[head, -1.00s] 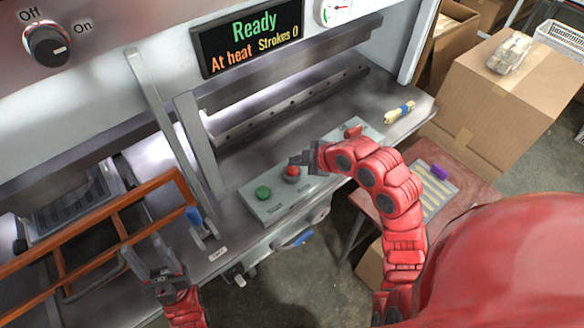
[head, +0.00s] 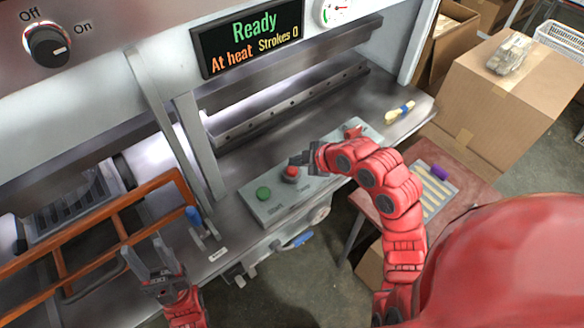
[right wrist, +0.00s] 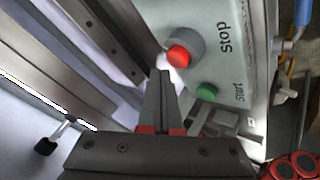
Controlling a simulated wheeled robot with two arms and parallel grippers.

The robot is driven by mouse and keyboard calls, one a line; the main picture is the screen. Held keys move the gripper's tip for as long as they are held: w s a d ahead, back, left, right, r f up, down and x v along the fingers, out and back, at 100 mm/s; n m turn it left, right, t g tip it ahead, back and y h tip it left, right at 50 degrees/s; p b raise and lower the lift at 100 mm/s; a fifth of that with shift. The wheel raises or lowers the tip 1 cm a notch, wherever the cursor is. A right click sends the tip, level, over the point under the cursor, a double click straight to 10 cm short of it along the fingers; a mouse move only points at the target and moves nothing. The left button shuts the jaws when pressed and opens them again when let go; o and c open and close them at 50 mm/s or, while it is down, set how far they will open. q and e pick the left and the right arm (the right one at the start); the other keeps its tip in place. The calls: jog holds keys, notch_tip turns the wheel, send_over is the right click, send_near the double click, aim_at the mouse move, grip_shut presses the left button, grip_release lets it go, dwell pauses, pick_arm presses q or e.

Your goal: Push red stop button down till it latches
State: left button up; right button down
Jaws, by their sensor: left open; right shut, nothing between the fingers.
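The red stop button (head: 290,172) sits in a grey collar on the sloped grey control box. In the right wrist view the red button (right wrist: 180,56) stands proud of its collar, beside the word "Stop". My right gripper (head: 298,159) is shut and empty, its fingertips at the button in the head view. In the right wrist view the closed fingertips (right wrist: 160,73) are just beside the button; I cannot tell whether they touch it. My left gripper (head: 148,258) is open and empty, at lower left near the orange frame.
A green start button (head: 263,193) is on the same control box (head: 325,180). The press display (head: 248,38) reads "Ready", "At heat", "Strokes 0". An orange frame (head: 95,235) stands at left.

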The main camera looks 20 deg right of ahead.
aim_at(296, 171)
dwell(0.6)
jog(key=shift+f+b, duration=0.4)
jog(key=shift+b, duration=0.15)
jog(key=shift+f+b, duration=0.65)
dwell(0.5)
jog(key=shift+r+p, duration=0.4)
jog(key=shift+r, duration=0.65)
jog(key=shift+r+p, duration=1.1)
jog(key=shift+r, duration=1.45)
